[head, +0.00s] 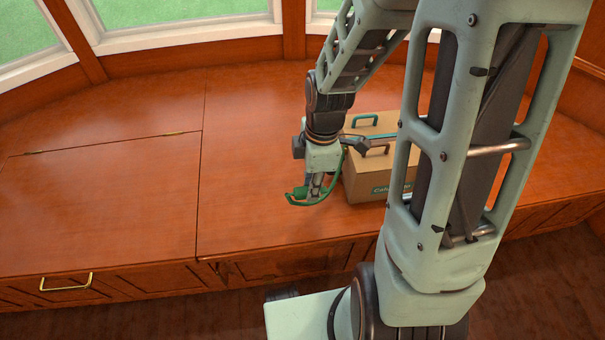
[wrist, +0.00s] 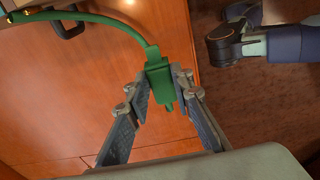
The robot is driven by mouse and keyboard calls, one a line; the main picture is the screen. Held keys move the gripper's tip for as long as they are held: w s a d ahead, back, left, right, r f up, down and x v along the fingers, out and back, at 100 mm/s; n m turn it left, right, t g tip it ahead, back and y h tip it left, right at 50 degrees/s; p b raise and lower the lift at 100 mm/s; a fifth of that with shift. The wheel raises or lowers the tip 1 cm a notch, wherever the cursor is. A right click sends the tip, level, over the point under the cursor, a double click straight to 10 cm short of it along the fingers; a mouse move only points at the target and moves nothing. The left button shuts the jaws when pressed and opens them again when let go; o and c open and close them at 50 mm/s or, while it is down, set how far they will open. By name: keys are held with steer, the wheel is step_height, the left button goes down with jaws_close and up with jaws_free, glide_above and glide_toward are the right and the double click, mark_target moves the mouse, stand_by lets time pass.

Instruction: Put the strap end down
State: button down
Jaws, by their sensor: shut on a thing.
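A green strap (head: 334,181) hangs in a curve from the tan case to my gripper (head: 315,191). In the wrist view my gripper (wrist: 163,86) is shut on the green strap end (wrist: 158,74), a small block with a narrow tip. The strap (wrist: 105,22) runs from it toward the upper left.
The wooden bench top (head: 255,170) is clear to the left of the case. A hinged lid (head: 100,205) with a brass handle (head: 66,283) below lies at the left. The bench's front edge drops to a dark wooden floor (head: 170,313). Windows line the back.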

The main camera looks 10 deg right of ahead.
steer(key=w+a+f+b, duration=0.2)
steer(key=w+a+f, duration=0.2)
steer(key=w+a, duration=0.2)
steer(key=b, duration=0.2)
glide_above(274, 193)
steer(key=f, duration=0.3)
steer(key=s+f, duration=0.1)
steer(key=shift+d+f, duration=0.25)
steer(key=shift+d, duration=0.1)
steer(key=shift+w+a+f, duration=0.2)
steer(key=shift+w+f, duration=0.05)
steer(key=shift+f, duration=0.2)
steer(key=shift+w+f+b, duration=0.15)
steer(key=shift+f+b, duration=0.4)
steer(key=shift+f, duration=1)
steer(key=shift+f, duration=0.2)
steer(key=c, duration=1.7)
jaws_free()
steer(key=shift+r, duration=0.1)
